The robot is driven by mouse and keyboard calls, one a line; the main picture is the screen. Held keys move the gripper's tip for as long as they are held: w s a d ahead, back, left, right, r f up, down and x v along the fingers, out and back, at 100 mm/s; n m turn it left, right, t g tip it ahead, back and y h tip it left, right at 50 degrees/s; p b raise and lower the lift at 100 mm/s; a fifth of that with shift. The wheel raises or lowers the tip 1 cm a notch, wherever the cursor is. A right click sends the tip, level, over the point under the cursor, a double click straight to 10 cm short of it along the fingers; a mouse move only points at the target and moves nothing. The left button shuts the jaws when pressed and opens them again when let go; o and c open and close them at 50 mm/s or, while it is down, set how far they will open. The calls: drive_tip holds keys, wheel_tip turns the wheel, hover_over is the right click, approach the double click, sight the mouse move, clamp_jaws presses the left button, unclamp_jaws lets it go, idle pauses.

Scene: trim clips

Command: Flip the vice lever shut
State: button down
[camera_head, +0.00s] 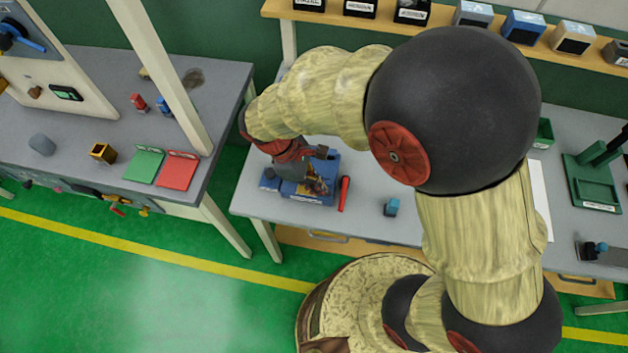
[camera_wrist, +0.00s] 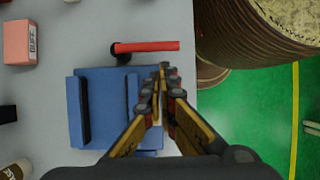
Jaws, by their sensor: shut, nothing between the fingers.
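The blue vice (camera_head: 325,172) stands on the grey table, partly hidden under my arm in the head view. In the wrist view the vice (camera_wrist: 105,85) shows two parallel blue jaws with dark faces. Its red lever (camera_head: 344,193) sticks out on the vice's right side. In the wrist view the lever (camera_wrist: 155,45) runs sideways from a dark pivot at its left end and points toward the table edge. My gripper (camera_wrist: 163,70) is shut and empty, over the vice's right edge. Its fingertips are just below the lever in the picture; contact cannot be told. The gripper (camera_head: 319,187) is small in the head view.
A pink labelled block (camera_wrist: 19,42) lies left of the lever in the wrist view. A small blue block (camera_head: 392,207) stands on the table right of the vice. A shelf with bins (camera_head: 523,27) runs along the back. The table's front edge is close to the vice.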

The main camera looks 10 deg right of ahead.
sight(325, 200)
drive_tip(key=shift+b+x, duration=0.35)
drive_tip(key=shift+x, duration=1.5)
drive_tip(key=shift+s+d, duration=0.1)
drive_tip(key=shift+s+d+n+p, duration=0.1)
drive_tip(key=shift+s+n+p, duration=0.05)
drive_tip(key=shift+n+p, duration=0.25)
